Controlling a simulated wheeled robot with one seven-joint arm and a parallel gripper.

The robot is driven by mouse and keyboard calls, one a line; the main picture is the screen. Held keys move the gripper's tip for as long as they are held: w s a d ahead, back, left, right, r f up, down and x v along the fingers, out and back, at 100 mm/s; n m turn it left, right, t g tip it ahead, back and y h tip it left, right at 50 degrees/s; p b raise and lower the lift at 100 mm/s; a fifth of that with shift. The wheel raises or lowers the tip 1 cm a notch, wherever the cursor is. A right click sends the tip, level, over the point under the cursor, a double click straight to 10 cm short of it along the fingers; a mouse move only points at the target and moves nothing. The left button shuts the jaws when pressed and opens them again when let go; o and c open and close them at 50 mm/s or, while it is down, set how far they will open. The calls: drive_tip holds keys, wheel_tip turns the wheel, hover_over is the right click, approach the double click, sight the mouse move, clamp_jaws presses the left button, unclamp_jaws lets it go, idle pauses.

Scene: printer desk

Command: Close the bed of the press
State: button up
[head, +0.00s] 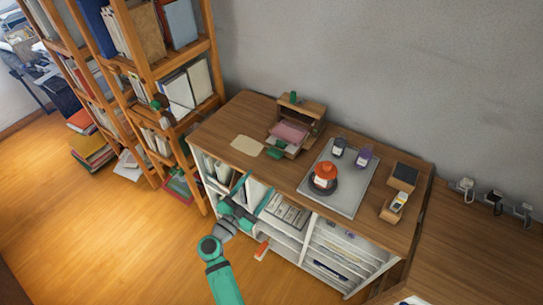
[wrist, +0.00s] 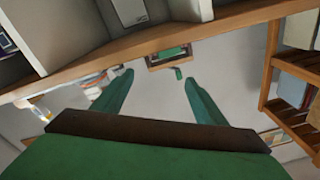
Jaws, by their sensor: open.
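The press (head: 314,112) is a small wooden frame with a green knob on top, at the back of the desk. Its bed (head: 289,133) sticks out at the front with a pink sheet on it, and a green handle (head: 275,152) is at its front end. In the wrist view the press (wrist: 154,62) appears small beyond the desk edge, with the green handle (wrist: 178,73) below it. My gripper (head: 254,190) is open and empty at the front of the desk, before the shelf compartments, apart from the press. Its fingers (wrist: 158,77) spread wide in the wrist view.
A grey tray (head: 342,201) with a red-topped pot and two small jars lies right of the press. A paper sheet (head: 247,146) lies left of it. A bookshelf (head: 150,75) stands at the left. The desk's front edge (head: 245,173) and shelves are close to my gripper.

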sight(273, 154)
drive_tip(key=w+n, duration=0.4)
drive_tip(key=shift+w+a+r+n+g, duration=0.2)
drive_tip(key=shift+w+n+g, duration=0.1)
drive_tip(key=shift+n+g, duration=0.1)
drive_tip(key=x, duration=1)
drive_tip(key=shift+w+d+f, duration=0.1)
drive_tip(key=shift+w+d, duration=0.15)
drive_tip(key=shift+w, duration=0.05)
